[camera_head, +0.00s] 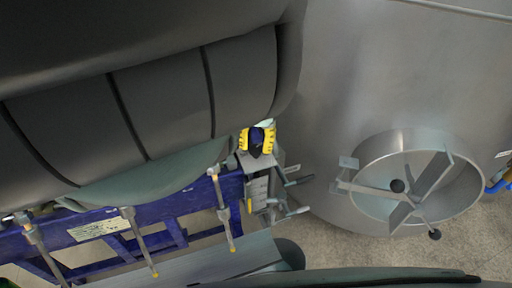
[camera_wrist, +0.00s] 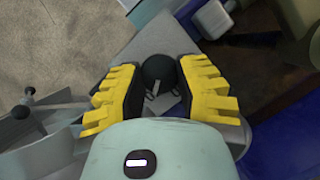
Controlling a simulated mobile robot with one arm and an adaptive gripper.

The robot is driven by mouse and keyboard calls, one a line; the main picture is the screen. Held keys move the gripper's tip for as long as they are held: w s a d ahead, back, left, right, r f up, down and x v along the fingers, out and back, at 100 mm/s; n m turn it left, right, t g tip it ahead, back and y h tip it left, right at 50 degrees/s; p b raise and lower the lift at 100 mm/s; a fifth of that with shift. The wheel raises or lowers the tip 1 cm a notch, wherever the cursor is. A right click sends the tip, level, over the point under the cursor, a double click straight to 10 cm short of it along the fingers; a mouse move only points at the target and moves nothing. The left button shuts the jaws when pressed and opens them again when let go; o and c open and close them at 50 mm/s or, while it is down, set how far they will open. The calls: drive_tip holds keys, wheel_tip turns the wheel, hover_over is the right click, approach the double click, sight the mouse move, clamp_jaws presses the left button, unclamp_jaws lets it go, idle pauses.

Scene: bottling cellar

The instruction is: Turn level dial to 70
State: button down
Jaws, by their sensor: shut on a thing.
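The level dial is a dark, round knob (camera_wrist: 160,68) with a small pale pointer-like mark below it, on a grey metal plate (camera_wrist: 158,38). In the wrist view it sits between the yellow-padded fingers of my gripper (camera_wrist: 160,82), which are shut on it from both sides. In the head view my gripper (camera_head: 257,141) is at the end of the blue machine, with the dark knob (camera_head: 256,150) between its yellow pads. I cannot read any scale or number, so the dial's setting cannot be told.
A large steel tank (camera_head: 350,70) with a round hatch (camera_head: 415,185) stands right of my gripper. A blue frame (camera_head: 150,215) with metal rods lies to the left. Metal levers (camera_head: 285,200) stick out just below my gripper. Bare floor (camera_head: 345,250) shows lower right.

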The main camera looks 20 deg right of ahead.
drive_tip(key=shift+m, duration=0.5)
drive_tip(key=c, duration=0.5)
unclamp_jaws()
drive_tip(key=shift+y, duration=0.3)
drive_tip(key=v, duration=1.2)
drive_tip(key=shift+s, duration=0.1)
